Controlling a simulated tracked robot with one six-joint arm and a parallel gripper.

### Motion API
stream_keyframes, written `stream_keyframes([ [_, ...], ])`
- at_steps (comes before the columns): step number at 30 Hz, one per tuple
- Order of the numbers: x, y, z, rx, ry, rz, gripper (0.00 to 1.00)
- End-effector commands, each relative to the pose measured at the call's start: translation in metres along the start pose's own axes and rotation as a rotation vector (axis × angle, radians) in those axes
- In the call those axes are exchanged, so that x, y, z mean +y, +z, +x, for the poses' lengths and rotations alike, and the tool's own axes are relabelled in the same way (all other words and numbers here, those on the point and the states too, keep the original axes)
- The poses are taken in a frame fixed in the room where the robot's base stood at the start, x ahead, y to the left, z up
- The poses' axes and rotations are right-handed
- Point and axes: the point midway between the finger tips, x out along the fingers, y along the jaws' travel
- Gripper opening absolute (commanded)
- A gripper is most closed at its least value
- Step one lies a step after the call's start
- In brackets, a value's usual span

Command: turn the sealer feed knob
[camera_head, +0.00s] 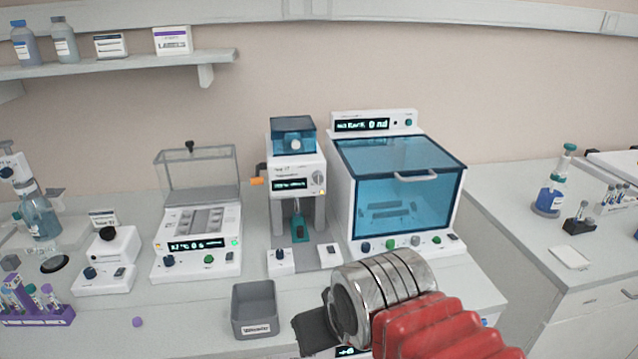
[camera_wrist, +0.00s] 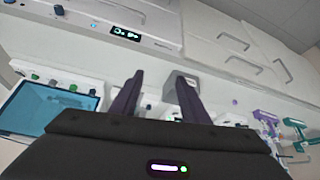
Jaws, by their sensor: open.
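A white machine (camera_head: 297,173) with a blue hopper on top stands at the middle of the bench; its label is too small to read, so I cannot tell for sure that it is the sealer. A round grey knob (camera_head: 318,178) is on the right of its front face, beside a lit display. Small base units with dark knobs sit at its foot. My gripper (camera_wrist: 158,76) is open and empty in the wrist view, its two dark fingers apart. In the head view my gripper (camera_head: 314,331) is low in front of the machine, well apart from the knob; its fingertips are unclear there.
A grey bin (camera_head: 256,314) stands on the bench left of my gripper. A blue-windowed cabinet (camera_head: 402,190) stands right of the machine, and a clear-lidded device (camera_head: 197,235) left. A purple tube rack (camera_head: 38,315) is at far left. A gap separates the right bench.

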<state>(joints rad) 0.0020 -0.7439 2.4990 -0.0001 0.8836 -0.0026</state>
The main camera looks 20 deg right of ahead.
Motion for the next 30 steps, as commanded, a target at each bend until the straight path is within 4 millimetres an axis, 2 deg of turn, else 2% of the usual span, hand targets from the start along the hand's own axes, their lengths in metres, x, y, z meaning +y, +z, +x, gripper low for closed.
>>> stream_keyframes([
  [5,0.004,-0.023,0.014,0.063,0.011,0.000,0.41],
  [18,0.037,-0.130,0.066,0.402,0.081,-0.036,0.41],
  [24,0.056,-0.170,0.081,0.561,0.129,-0.054,0.41],
  [30,0.075,-0.202,0.090,0.717,0.183,-0.077,0.41],
])
